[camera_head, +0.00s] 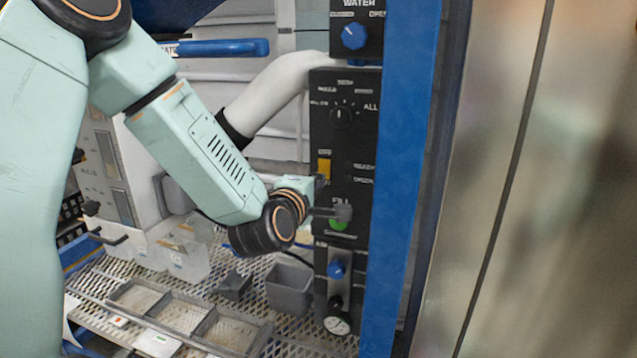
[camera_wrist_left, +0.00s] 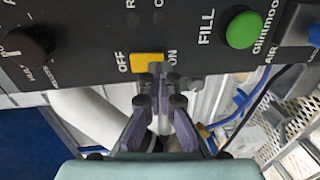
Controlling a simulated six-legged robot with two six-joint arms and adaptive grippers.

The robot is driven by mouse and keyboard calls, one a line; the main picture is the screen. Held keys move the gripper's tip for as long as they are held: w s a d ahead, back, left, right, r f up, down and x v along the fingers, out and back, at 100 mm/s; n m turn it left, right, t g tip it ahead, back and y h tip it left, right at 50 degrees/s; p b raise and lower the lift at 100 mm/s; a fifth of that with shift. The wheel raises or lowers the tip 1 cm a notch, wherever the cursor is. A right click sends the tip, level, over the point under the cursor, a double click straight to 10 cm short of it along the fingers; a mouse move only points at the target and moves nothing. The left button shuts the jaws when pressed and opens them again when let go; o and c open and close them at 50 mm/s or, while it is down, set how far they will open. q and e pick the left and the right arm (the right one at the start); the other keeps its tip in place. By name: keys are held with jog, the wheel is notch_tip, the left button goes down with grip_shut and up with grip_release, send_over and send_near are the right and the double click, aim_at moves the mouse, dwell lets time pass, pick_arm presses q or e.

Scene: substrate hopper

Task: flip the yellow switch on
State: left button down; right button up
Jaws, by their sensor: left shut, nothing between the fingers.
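The yellow switch (camera_head: 323,167) is on the black control panel (camera_head: 360,110), left of the ready lights. In the left wrist view, the yellow switch (camera_wrist_left: 146,62) sits between the words OFF and ON. My left gripper (camera_head: 321,181) reaches the panel just below the switch and is shut and empty. In the left wrist view, its closed fingertips (camera_wrist_left: 157,73) overlap the lower edge of the switch near its ON end. Whether they touch it, and which way the switch is tilted, I cannot tell. My right gripper is not in view.
A green FILL button (camera_head: 338,222) is below the switch, partly behind my wrist parts. A selector knob (camera_head: 341,116) is above it, and a blue WATER knob (camera_head: 354,36) higher up. A blue post (camera_head: 405,150) borders the panel. A grey bin (camera_head: 289,286) stands below.

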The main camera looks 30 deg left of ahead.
pick_arm(q)
jog(key=shift+w+a, duration=0.25)
jog(key=shift+w, duration=0.3)
jog(key=shift+w, duration=0.1)
jog(key=shift+f, duration=0.1)
jog(key=shift+w+t+b, duration=0.25)
jog(key=shift+t+b, duration=0.15)
jog(key=shift+b, duration=0.7)
jog(key=shift+s+f, duration=0.1)
jog(key=shift+f, duration=0.05)
